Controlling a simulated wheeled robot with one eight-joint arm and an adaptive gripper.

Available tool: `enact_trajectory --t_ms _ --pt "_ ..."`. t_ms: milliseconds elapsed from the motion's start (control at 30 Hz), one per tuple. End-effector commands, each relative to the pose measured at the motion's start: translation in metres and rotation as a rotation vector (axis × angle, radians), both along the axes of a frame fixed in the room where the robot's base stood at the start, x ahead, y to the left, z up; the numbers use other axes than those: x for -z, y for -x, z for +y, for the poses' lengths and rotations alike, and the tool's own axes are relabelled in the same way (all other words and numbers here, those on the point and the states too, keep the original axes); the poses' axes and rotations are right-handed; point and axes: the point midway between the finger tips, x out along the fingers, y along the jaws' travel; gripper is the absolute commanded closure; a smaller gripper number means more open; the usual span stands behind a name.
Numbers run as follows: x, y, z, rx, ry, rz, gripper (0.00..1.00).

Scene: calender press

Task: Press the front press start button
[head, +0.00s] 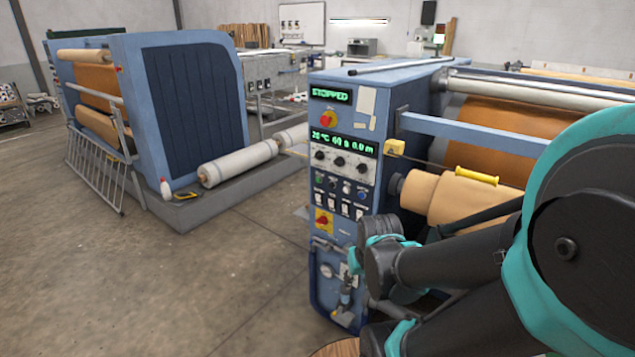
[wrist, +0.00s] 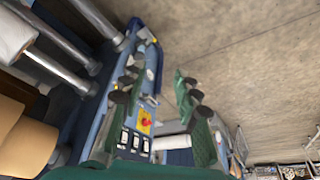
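The front press's blue control panel (head: 340,150) faces me in the head view. Its upper display reads "STOPPED". A row of small round buttons (head: 340,186) sits below three black knobs, above white-labelled switches. The buttons are too small to tell for certain which is the start button. My gripper (wrist: 158,76) shows in the wrist view, with its green, dark-padded fingers spread apart and nothing between them. The panel lies beyond the fingers, with a red knob on yellow (wrist: 146,122) visible near the left finger. I cannot make out my gripper in the head view.
Rollers (head: 450,199) are at right. A second machine (head: 195,95) stands behind left.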

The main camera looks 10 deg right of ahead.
Motion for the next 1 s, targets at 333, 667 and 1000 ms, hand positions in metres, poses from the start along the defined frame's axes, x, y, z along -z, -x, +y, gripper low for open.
enact_trajectory --t_ms 333,667,1000 --pt "-0.0001 -0.0002 0.0 0.0 0.0 0.0 1.0" --pt "-0.0001 -0.0002 0.0 0.0 0.0 0.0 1.0" --pt "-0.0001 -0.0002 0.0 0.0 0.0 0.0 1.0"
